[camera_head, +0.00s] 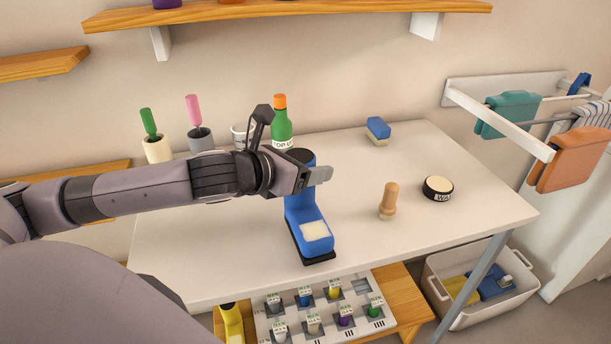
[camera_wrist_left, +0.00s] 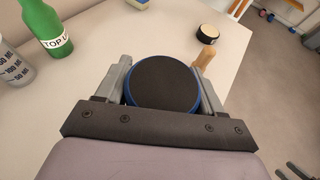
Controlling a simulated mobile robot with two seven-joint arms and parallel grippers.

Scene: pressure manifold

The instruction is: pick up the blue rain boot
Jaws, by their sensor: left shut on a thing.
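The blue rain boot (camera_head: 305,205) stands upright at the middle of the white table, toe toward the front, with a black sole and a pale patch on the toe. I cannot tell whether its sole touches the table. My left gripper (camera_head: 316,176) is shut on the boot's upper shaft, and its arm hides part of the shaft. In the left wrist view the boot's round dark top with a blue rim (camera_wrist_left: 163,84) sits between the two fingers. My right gripper is not in view.
On the white table (camera_head: 200,260), a green bottle (camera_head: 282,128) and brush holders stand behind my arm. A wooden peg-shaped object (camera_head: 389,201), a round tin (camera_head: 437,188) and a sponge (camera_head: 378,130) are to the right. A tray (camera_head: 268,326) of small bottles sits below the front edge.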

